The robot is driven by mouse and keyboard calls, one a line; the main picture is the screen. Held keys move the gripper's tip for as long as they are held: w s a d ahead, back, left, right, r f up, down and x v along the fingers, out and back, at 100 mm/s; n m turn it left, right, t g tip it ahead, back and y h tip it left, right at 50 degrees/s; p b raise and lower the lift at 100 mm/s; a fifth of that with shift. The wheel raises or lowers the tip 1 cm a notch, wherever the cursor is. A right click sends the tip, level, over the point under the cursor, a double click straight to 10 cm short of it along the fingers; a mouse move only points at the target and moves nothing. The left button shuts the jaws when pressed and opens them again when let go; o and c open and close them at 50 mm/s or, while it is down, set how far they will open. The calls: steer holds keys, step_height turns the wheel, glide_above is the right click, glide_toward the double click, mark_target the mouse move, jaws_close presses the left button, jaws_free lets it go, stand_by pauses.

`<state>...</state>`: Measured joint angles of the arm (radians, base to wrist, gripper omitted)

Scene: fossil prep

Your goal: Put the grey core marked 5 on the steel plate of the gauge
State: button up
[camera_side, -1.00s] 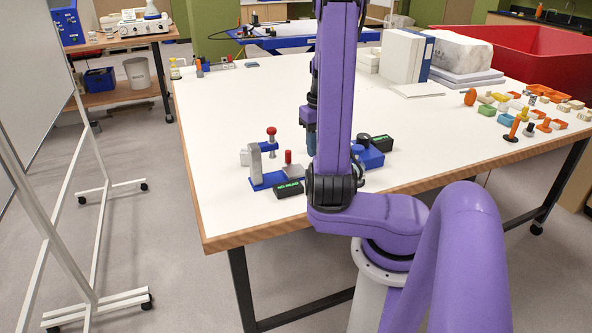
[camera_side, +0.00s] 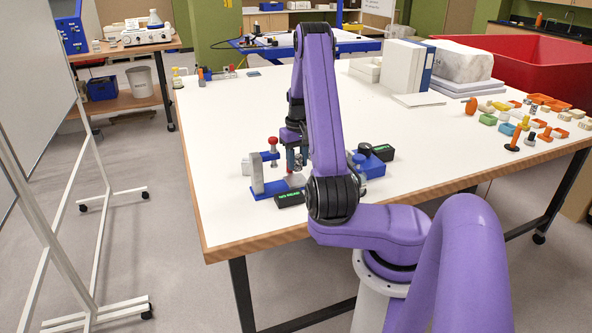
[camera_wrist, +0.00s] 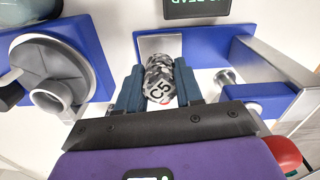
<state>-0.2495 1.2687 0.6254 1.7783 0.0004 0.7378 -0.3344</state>
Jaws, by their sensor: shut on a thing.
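My gripper (camera_side: 293,158) is shut on a grey speckled core (camera_wrist: 160,82), whose end shows the mark C5 in the wrist view. The fingers (camera_wrist: 158,76) grip it from both sides. The gauge has a blue base (camera_side: 262,193), a grey upright and a red knob (camera_side: 272,141). Its steel plate (camera_wrist: 153,45) lies just beyond the core in the wrist view, partly covered by it. In the side view the fingers are over the plate (camera_side: 294,180). I cannot tell whether the core touches the plate.
A black display (camera_side: 291,199) with green text stands in front of the gauge. Small coloured parts lie at the far right.

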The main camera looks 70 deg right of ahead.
mark_target(296, 170)
steer(key=shift+w+d+f, duration=0.2)
steer(key=shift+w+f, duration=0.05)
steer(key=shift+f, duration=0.2)
steer(key=shift+d+f, duration=0.15)
steer(key=shift+f, duration=1.5)
steer(key=shift+f, duration=0.1)
steer(key=o, duration=1.1)
step_height(296, 170, up, 12)
steer(key=shift+r, duration=0.15)
